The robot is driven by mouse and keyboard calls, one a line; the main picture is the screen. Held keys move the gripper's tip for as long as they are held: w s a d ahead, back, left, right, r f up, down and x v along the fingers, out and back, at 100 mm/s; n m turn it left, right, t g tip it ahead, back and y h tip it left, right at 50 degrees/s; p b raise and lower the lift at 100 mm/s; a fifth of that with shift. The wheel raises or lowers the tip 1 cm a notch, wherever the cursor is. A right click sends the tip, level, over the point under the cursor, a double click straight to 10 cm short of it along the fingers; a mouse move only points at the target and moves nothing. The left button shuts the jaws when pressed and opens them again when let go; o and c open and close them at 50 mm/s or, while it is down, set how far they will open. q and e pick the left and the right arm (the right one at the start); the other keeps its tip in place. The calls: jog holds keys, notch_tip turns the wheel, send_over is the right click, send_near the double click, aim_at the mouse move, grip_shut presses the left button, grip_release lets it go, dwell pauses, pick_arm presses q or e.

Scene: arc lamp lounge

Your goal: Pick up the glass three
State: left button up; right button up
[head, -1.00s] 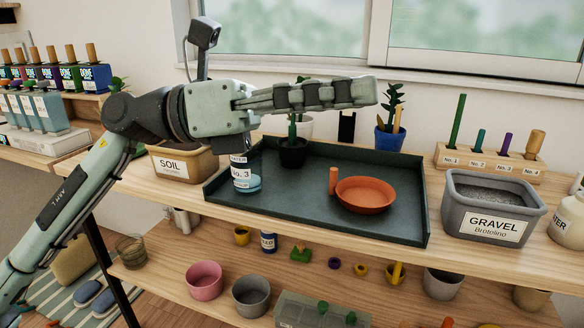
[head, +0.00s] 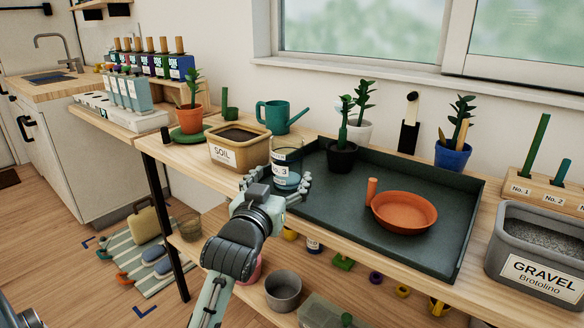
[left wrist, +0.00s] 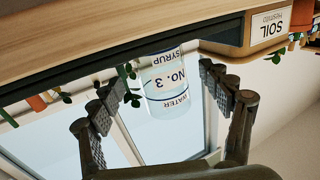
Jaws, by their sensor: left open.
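The glass labelled No. 3 (head: 286,168) stands upright at the left end of the dark green tray (head: 386,245), with pale blue liquid low in it. It also shows in the left wrist view (left wrist: 167,82), upside down, with the words syrup, No. 3 and water on it. My left gripper (head: 276,180) is open at the tray's front left, its fingers on either side of the glass in the head view. In the left wrist view the glass lies between the two open fingers (left wrist: 170,90). I cannot tell whether either finger touches it.
A soil bin (head: 239,145) stands just left of the glass. A cactus in a black pot (head: 342,157) and an orange dish (head: 404,212) are on the tray. A gravel bin (head: 540,255) stands at the right.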

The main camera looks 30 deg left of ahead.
aim_at(284, 171)
pick_arm(q)
jog(key=x, duration=0.5)
jog(key=shift+r, duration=0.15)
jog(key=c, duration=1.3)
jog(key=shift+c, duration=0.8)
jog(key=shift+r, duration=0.15)
